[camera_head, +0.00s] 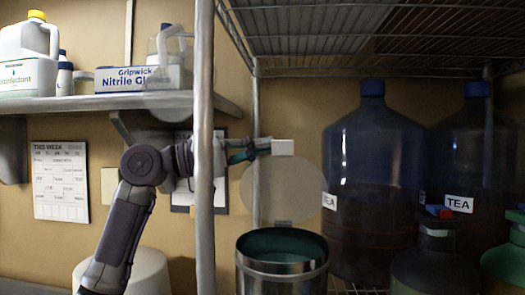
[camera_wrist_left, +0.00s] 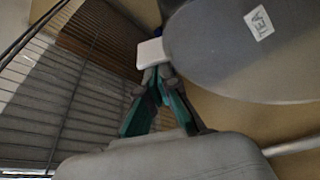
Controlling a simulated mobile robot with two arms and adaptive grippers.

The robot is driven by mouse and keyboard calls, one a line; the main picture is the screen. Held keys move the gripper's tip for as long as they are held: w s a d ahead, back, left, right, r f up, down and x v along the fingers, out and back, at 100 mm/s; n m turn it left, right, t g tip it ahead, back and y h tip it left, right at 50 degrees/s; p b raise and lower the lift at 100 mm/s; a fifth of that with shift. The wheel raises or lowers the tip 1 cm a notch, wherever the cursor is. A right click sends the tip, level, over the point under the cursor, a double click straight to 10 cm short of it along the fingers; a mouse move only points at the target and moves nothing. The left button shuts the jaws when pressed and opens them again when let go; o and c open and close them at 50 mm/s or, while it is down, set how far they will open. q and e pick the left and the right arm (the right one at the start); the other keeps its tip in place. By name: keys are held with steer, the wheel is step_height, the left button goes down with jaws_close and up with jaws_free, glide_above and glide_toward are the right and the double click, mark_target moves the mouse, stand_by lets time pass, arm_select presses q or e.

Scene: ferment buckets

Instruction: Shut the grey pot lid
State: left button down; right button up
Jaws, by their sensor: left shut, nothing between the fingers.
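The grey pot lid (camera_head: 283,188) stands raised, nearly upright, above the back of a metal pot (camera_head: 282,284) with a green interior. A pale tab (camera_head: 283,147) sits at the lid's top edge. My left gripper (camera_head: 262,147) is shut and empty, its teal fingers at the left side of the tab. In the left wrist view, the fingertips (camera_wrist_left: 160,74) are close to or touching the tab (camera_wrist_left: 151,53); I cannot tell which. My right gripper is not in view.
Large dark jugs (camera_head: 372,185) stand right of the pot, with smaller dark bottles (camera_head: 435,262) in front. A rack post (camera_head: 204,150) crosses in front of my left arm. A wire shelf (camera_head: 370,35) hangs above. A wall shelf (camera_head: 60,104) holds a glove box (camera_head: 135,80).

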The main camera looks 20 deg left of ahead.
mark_target(256, 262)
arm_select(q)
steer(key=shift+s+d+f+m+g+h+b, duration=0.65)
steer(key=shift+s+f+m+b, duration=1.1)
steer(key=shift+f+m+b, duration=1.2)
steer(key=shift+s+d+f+m+g+h+b, duration=0.4)
steer(key=shift+s+f+m+g+h+b, duration=0.55)
steer(key=shift+s+f+m+b, duration=1.4)
steer(key=shift+s+d+f+m+g+h+b, duration=0.55)
steer(key=shift+s+f+m+g+b, duration=0.5)
steer(key=shift+f+m+b, duration=2.5)
steer(key=shift+r+n+b, duration=0.65)
steer(key=shift+n+b, duration=0.05)
steer(key=shift+n, duration=0.05)
steer(key=shift+f, duration=0.1)
